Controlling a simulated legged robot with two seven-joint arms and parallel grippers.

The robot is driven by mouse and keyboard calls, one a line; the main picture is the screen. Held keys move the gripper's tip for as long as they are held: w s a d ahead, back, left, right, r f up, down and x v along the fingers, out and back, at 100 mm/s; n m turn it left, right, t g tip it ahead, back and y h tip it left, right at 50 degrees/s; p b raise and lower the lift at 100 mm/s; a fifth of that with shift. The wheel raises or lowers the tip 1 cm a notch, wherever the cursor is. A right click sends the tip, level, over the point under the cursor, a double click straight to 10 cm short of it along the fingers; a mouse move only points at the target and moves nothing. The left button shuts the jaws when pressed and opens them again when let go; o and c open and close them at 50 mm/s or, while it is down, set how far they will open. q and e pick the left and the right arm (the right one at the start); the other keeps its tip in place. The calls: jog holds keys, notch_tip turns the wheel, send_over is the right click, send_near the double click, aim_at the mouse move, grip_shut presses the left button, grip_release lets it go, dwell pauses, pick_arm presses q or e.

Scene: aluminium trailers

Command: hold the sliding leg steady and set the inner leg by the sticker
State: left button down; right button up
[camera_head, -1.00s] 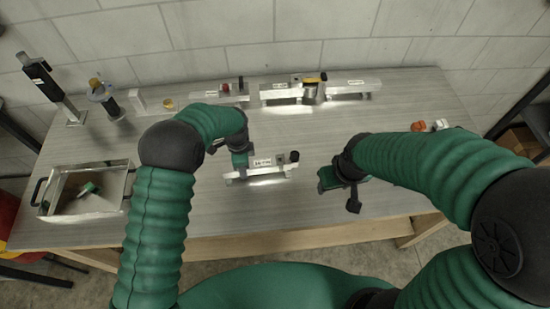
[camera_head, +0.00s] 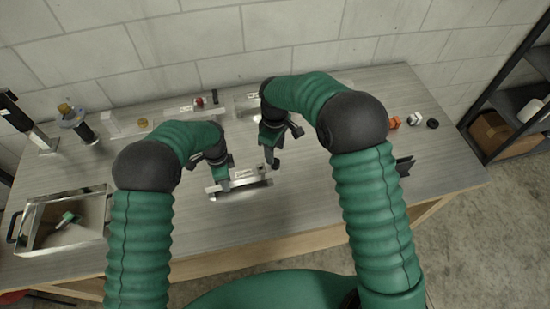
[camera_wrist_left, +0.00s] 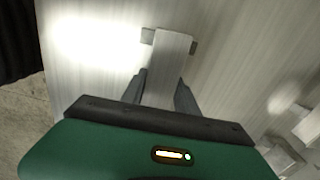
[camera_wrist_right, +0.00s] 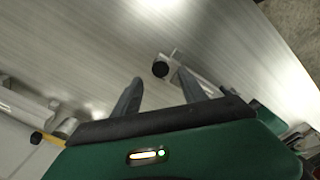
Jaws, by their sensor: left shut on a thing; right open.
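The aluminium leg (camera_head: 250,180), with a white label (camera_head: 247,173), lies near the middle of the table. My left gripper (camera_head: 223,182) is shut on its left part; the left wrist view shows the bar (camera_wrist_left: 168,62) between the fingers. My right gripper (camera_head: 272,160) is open and empty above the leg's right end, apart from it. In the right wrist view, the leg's end with a round black knob (camera_wrist_right: 160,69) lies beyond and between the open fingers (camera_wrist_right: 163,92). I cannot tell the inner leg from the outer one, nor read the sticker.
Labelled aluminium parts (camera_head: 246,102) and a red-topped piece (camera_head: 199,102) stand along the back. A metal tray (camera_head: 30,245) with a green-and-white item is at left, near a dark upright stand (camera_head: 18,115). Small orange (camera_head: 395,122) and white (camera_head: 415,118) pieces lie at right. The front table is mostly clear.

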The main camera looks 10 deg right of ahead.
notch_tip(320, 180, down, 5)
jog(key=shift+f, duration=0.1)
jog(key=shift+c, duration=0.3)
grip_shut()
jog(key=shift+w, duration=0.1)
dwell(1.0)
